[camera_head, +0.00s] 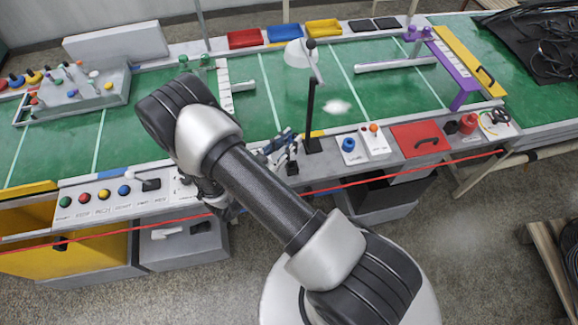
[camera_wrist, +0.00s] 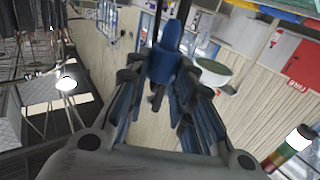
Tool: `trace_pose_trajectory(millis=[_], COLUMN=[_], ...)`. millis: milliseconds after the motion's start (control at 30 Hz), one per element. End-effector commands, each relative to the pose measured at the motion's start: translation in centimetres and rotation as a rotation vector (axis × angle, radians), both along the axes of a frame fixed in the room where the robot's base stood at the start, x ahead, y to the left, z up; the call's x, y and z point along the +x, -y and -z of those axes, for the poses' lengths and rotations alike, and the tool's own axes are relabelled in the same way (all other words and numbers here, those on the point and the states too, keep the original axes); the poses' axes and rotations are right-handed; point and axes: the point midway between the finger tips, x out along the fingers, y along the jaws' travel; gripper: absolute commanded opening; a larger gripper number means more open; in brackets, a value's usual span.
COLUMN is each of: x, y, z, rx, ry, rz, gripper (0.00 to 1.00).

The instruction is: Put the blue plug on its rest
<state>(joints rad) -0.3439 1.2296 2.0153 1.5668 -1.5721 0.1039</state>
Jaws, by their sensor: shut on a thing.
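My gripper (camera_wrist: 166,82) is shut on the blue plug (camera_wrist: 168,48) in the wrist view. The plug stands between the two fingertips, with its rounded blue top pointing away from the palm. In the head view the dark fingers of my gripper (camera_head: 284,148) show just beyond my arm, near the front edge of the bench and beside a black post. My arm hides part of the gripper there, and I cannot make out the plug clearly. I cannot tell which fixture is the plug's rest.
A black post (camera_head: 311,115) with a lamp-like head stands right of the gripper. A red line (camera_head: 400,167) runs along the bench front. Green bench top is open behind.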

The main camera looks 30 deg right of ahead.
Motion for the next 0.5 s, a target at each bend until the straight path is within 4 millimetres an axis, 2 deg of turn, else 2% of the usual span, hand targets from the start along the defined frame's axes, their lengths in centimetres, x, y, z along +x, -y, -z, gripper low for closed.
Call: trace_pose_trajectory(millis=[33,200,500], x=[0.0,0.0,0.0], y=[0.0,0.0,0.0], z=[1.9,5.5,7.9], rx=[-0.001,-0.001,0.000], ry=[-0.004,-0.002,0.000], rz=[0.000,0.000,-0.001], gripper=[0.00,0.00,0.00])
